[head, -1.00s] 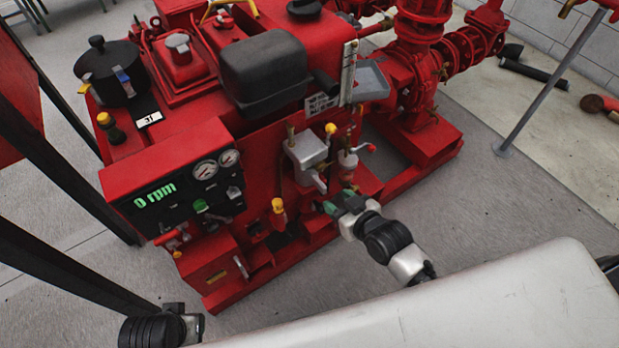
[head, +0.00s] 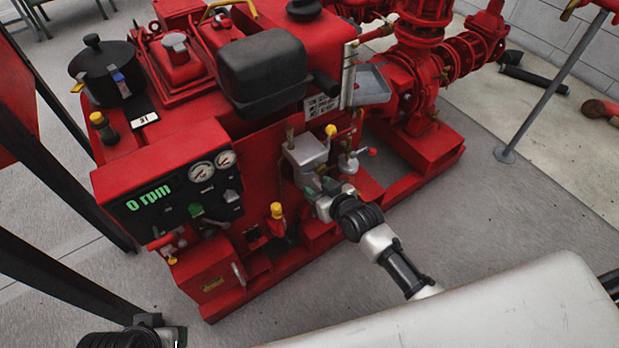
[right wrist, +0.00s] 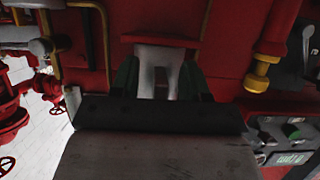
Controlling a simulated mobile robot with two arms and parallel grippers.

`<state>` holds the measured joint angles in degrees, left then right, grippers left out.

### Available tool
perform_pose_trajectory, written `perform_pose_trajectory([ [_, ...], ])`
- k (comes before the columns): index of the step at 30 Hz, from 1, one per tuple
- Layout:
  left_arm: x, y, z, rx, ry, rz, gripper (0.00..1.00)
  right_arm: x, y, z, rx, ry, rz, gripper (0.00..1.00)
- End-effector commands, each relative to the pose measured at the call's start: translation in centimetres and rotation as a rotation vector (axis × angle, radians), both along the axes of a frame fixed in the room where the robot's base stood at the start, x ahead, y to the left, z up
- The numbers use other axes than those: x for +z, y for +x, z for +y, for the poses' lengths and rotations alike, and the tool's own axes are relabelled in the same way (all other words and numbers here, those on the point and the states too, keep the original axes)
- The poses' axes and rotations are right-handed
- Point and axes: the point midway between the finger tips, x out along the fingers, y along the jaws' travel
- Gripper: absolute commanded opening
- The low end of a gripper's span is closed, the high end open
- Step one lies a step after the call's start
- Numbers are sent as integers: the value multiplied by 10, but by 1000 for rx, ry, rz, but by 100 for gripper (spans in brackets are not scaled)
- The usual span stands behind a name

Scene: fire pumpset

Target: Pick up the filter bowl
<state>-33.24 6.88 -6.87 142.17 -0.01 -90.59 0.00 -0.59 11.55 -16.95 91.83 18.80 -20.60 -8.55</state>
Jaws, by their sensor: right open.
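The pale filter bowl (right wrist: 158,68) shows in the right wrist view between the two green-tipped fingers of my right gripper (right wrist: 158,84). A gap to the fingers seems to remain. In the head view the right gripper (head: 320,188) is open at the front of the red engine, just below the grey filter housing (head: 307,152). There the gripper and wrist hide most of the bowl. Part of my left arm's end (head: 150,331) shows at the bottom left edge; its fingers cannot be made out.
The red pumpset (head: 225,130) fills the middle, with a gauge panel (head: 175,197) reading 0 rpm. A yellow-topped red fitting (head: 277,218) stands left of my right gripper. A black pot (head: 105,75) stands on top.

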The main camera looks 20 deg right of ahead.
Motion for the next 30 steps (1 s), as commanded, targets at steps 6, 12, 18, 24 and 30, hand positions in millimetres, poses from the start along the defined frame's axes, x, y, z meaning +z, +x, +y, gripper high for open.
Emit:
perform_pose_trajectory([
  [6, 0, 0, 0, 0, 0, 0, 52, 0, 0, 0, 0, -1, 0, 20],
  [12, 0, 0, 0, 0, 0, 0, 52, 0, 0, 0, -1, -1, 0, 0],
  [18, 0, 0, 0, 0, 0, 0, 52, 1, 0, 0, -1, -1, -2, 0],
  [24, 1, 0, 0, 0, 0, 0, 52, 3, 0, -1, -1, -1, -2, 0],
  [30, 6, 0, 0, 0, 0, 1, 52, 16, 0, 0, 0, -1, -5, 0],
])
